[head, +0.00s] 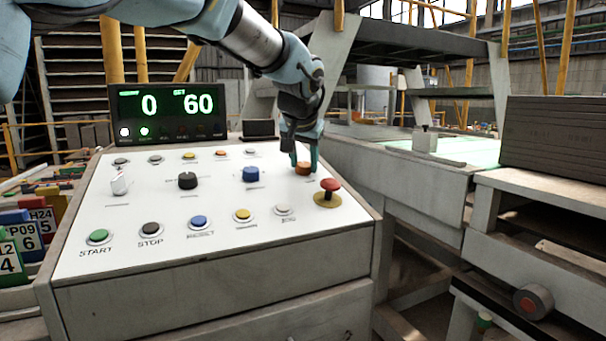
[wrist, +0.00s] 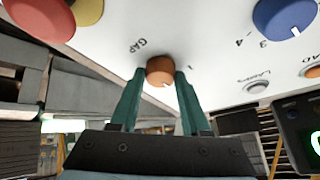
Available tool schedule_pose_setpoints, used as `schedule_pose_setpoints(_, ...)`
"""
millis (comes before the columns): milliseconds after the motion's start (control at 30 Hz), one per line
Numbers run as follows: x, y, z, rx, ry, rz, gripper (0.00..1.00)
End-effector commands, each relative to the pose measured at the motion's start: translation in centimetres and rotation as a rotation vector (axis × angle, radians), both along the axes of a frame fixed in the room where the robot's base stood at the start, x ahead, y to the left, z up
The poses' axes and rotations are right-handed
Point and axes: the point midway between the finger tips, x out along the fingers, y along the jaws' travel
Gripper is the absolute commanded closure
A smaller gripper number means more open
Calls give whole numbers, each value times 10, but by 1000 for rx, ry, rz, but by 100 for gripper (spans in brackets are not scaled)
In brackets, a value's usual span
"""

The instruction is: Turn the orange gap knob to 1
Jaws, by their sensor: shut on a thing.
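The orange gap knob (head: 303,168) is at the right of the white control panel, beside the red emergency button. In the wrist view the orange knob (wrist: 160,71) sits between my two green fingers, with the word GAP printed beside it and a small light pointer mark on its lower edge. A printed "1" shows to its right in that view. My gripper (head: 304,160) comes down from above and is shut on the knob. Other scale marks around the knob are hidden or too small to read.
A red mushroom button (head: 330,186) on a yellow base stands close to the right of the knob. The blue knob (head: 251,174) is to the left, then a black knob (head: 187,180). A display (head: 168,112) reading 0 and 60 stands behind the panel.

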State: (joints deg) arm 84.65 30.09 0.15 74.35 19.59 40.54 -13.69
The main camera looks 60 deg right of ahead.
Motion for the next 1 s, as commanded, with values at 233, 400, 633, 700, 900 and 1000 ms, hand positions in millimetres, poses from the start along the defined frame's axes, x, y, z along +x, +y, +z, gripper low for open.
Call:
schedule_pose_setpoints(233,-4,-1,-5,-51,35,223,100)
schedule_pose_setpoints(400,-4,-2,-4,-85,61,375,100)
schedule_pose_setpoints(633,-5,-3,-3,-126,92,551,100)
schedule_pose_setpoints(700,-5,-3,-2,-136,100,596,100)
schedule_pose_setpoints(900,-5,-3,-2,-157,116,687,100)
schedule_pose_setpoints(1000,-5,-3,-2,-164,121,716,100)
